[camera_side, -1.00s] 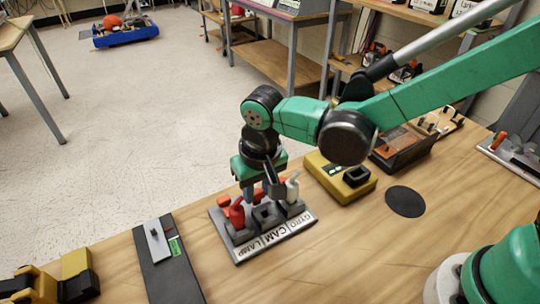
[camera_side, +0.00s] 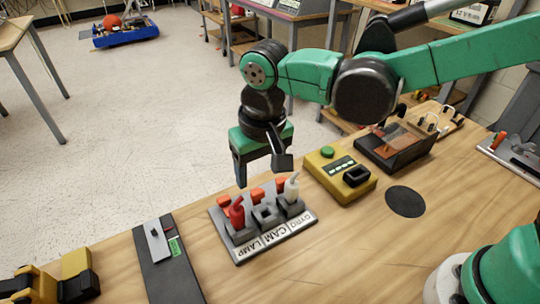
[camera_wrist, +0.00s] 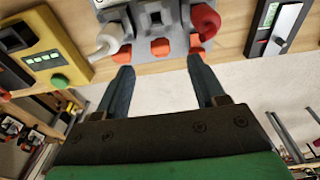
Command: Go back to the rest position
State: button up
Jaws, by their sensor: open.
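My gripper (camera_side: 262,173) is raised above the back edge of the grey switch panel (camera_side: 276,239), with clear air between them. Its two fingers are apart with nothing between them; the wrist view also shows my gripper (camera_wrist: 160,75) open and empty. The panel is labelled LAMP, CAM and GYRO. A red lever-like piece (camera_side: 237,212) stands at LAMP and a white one (camera_side: 291,188) at GYRO. The middle CAM place has a dark square recess. Orange-red blocks (camera_wrist: 160,47) line the panel's back edge.
A yellow box with a green button (camera_side: 327,152) stands right of the panel, with a dark open case (camera_side: 394,152) behind it. A black strip (camera_side: 168,264) with a grey switch lies to the left. A black disc (camera_side: 405,201) lies on bare wood at right.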

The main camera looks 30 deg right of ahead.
jog(key=s+d+r+t, duration=0.2)
jog(key=d+t, duration=0.1)
jog(key=d, duration=0.5)
jog(key=s+d+r+t, duration=0.2)
jog(key=s+d, duration=0.1)
jog(key=d, duration=0.6)
jog(key=shift+d+t, duration=0.3)
jog(key=shift+t, duration=0.1)
